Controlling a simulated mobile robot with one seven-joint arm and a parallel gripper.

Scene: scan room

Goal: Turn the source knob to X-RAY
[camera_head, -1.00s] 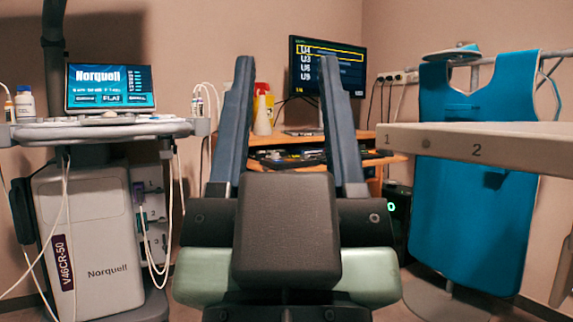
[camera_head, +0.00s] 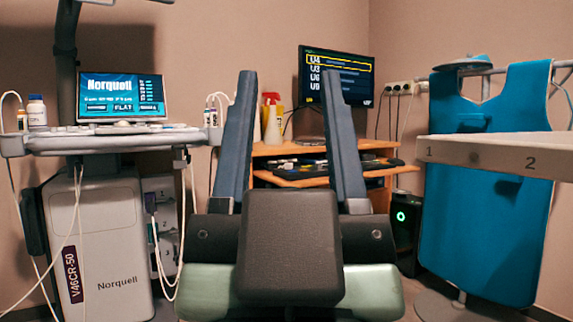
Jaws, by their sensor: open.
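I cannot make out a source knob or an X-RAY label in this view. A Norquell cart (camera_head: 108,238) stands at the left, with a lit screen (camera_head: 121,96) on top that reads "Norquell" and "FLAT". A wall-side monitor (camera_head: 335,76) at the back shows a list of U labels with U4 outlined in yellow. My gripper (camera_head: 290,82) is in the middle foreground, its two long blue-grey fingers spread wide apart. Nothing is held between them; the desk behind shows through the gap.
A wooden desk (camera_head: 292,150) with a spray bottle (camera_head: 273,118) stands behind my gripper. A pale tabletop (camera_head: 493,152) marked 1 and 2 juts in from the right before a blue apron (camera_head: 468,225) on a stand. White cables hang around the cart. A black box (camera_head: 405,228) glows green.

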